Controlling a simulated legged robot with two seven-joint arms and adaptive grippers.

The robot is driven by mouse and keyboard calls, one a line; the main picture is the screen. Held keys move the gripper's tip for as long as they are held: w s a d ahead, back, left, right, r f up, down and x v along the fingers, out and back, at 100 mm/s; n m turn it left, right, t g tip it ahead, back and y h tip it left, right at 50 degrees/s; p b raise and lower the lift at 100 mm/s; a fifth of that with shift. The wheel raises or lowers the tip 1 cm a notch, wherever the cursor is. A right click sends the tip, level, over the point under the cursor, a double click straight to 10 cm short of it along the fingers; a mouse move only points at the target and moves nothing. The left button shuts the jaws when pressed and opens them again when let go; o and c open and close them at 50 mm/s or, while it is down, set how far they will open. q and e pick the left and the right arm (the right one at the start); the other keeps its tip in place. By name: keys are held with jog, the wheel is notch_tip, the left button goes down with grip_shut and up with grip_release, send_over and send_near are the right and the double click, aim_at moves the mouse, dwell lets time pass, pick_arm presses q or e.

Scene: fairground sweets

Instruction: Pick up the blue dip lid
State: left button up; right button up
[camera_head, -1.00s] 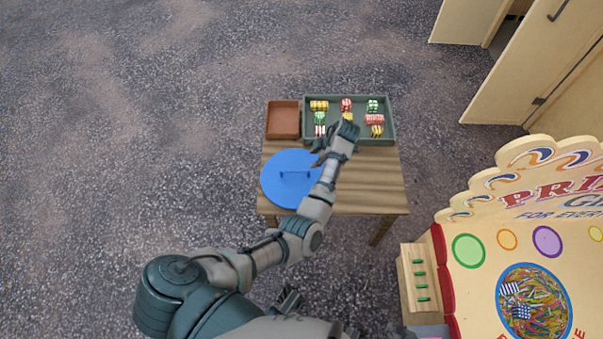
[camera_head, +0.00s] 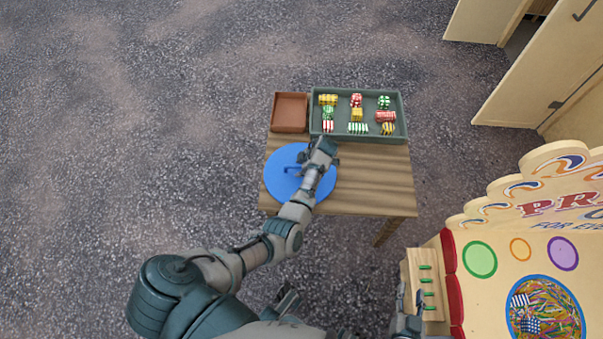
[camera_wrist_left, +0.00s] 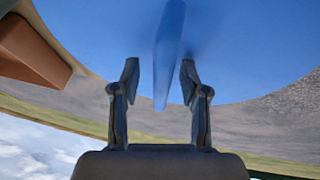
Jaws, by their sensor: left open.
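The blue dip lid (camera_head: 278,184) is a round disc with a raised bar handle (camera_head: 292,170), lying on the left part of the wooden table. My left gripper (camera_head: 304,160) is over the lid's upper right part, beside the handle in the head view. In the left wrist view the lid (camera_wrist_left: 240,40) fills the top, and its handle (camera_wrist_left: 168,50) runs between the two spread fingers (camera_wrist_left: 160,75), with gaps on both sides. My left gripper is open and holds nothing. My right gripper (camera_head: 408,318) shows only partly at the bottom edge; its jaws are unclear.
A brown tray (camera_head: 274,113) and a green tray (camera_head: 400,120) with several striped sweets stand at the table's (camera_head: 375,180) back. The table's right front is clear. A prize stall (camera_head: 480,295) stands at the lower right.

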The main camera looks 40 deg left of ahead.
pick_arm(q)
jog(key=shift+a, duration=0.2)
jog(key=shift+d+r, duration=0.15)
jog(key=shift+d, duration=0.35)
grip_shut()
jog(key=shift+d, duration=0.1)
